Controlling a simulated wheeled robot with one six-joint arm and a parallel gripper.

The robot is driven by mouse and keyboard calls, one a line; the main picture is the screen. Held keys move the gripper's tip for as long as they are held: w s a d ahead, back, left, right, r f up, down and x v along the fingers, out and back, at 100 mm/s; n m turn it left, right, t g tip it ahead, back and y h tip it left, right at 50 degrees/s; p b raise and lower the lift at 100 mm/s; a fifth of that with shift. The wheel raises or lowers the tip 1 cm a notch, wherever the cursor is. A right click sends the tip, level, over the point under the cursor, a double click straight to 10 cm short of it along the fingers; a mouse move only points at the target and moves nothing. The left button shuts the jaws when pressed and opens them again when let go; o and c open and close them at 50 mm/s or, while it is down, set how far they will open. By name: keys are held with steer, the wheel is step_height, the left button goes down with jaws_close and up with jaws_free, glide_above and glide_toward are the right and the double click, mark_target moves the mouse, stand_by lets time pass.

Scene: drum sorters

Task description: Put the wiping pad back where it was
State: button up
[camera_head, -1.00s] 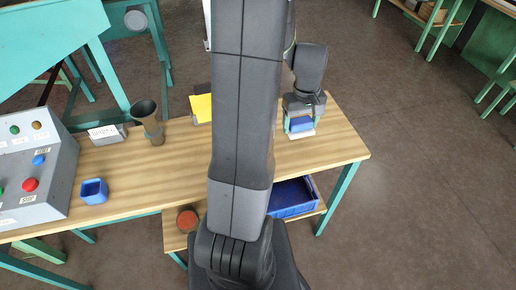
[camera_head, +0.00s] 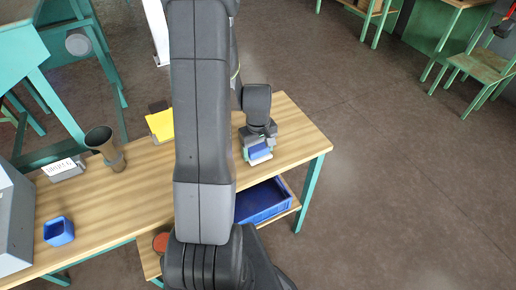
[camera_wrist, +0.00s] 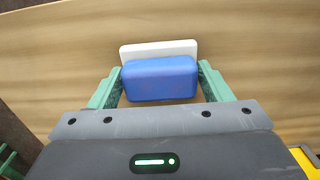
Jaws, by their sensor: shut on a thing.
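The wiping pad (camera_wrist: 160,80) has a blue block on top and a white layer beneath it. It shows in the head view (camera_head: 259,152) near the right end of the wooden bench (camera_head: 287,128). My gripper (camera_wrist: 161,84) is shut on the blue block, with one green finger on each side. In the head view my gripper (camera_head: 258,146) reaches down onto the pad. The white layer shows at the far side of the block in the wrist view. Whether it touches the bench top is hard to tell.
A yellow item (camera_head: 160,124) lies on the bench behind my arm. A dark cup (camera_head: 105,148), a labelled block (camera_head: 64,168) and a small blue container (camera_head: 58,231) stand to the left. A blue bin (camera_head: 262,201) sits on the lower shelf. The bench's right end is clear.

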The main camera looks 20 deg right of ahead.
mark_target(258, 148)
steer(key=shift+f, duration=0.2)
steer(key=o, duration=0.9)
steer(key=shift+o, duration=0.2)
steer(key=shift+r, duration=0.1)
step_height(258, 148, up, 12)
steer(key=shift+r, duration=0.15)
step_height(258, 148, down, 13)
steer(key=shift+r+b, duration=0.15)
steer(key=shift+b, duration=0.15)
steer(key=shift+r+p, duration=0.3)
steer(key=shift+r, duration=0.05)
